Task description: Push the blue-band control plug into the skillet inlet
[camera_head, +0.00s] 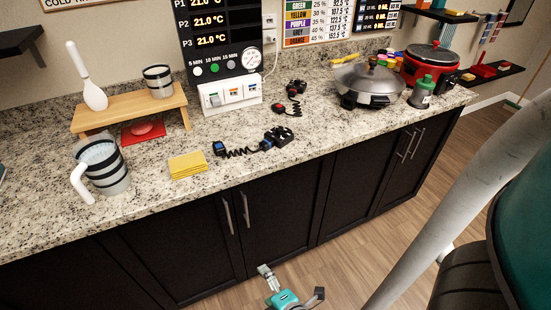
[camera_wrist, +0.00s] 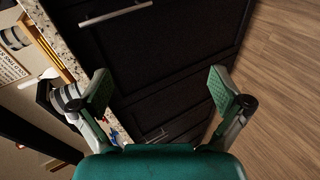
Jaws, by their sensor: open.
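A black coiled-cord control (camera_head: 240,150) lies on the granite counter. Blue marks show at its left end and near the dark block (camera_head: 278,137) at its right end; which end is the plug's tip I cannot tell. The silver lidded skillet (camera_head: 368,82) stands farther back and right, with dark fittings low on its near side. Its inlet is too small to make out. My gripper (camera_head: 291,283) is low in front of the dark cabinet doors, below the counter edge and apart from the plug. In the wrist view my gripper (camera_wrist: 161,90) is open and empty, fingers spread.
A similar red-marked corded plug (camera_head: 280,107) lies between the control and skillet. Yellow cloths (camera_head: 188,164), a striped pitcher (camera_head: 101,165), a green-capped bottle (camera_head: 422,92) and a red pot (camera_head: 430,63) stand around. Cabinet handles (camera_head: 227,216) stick out.

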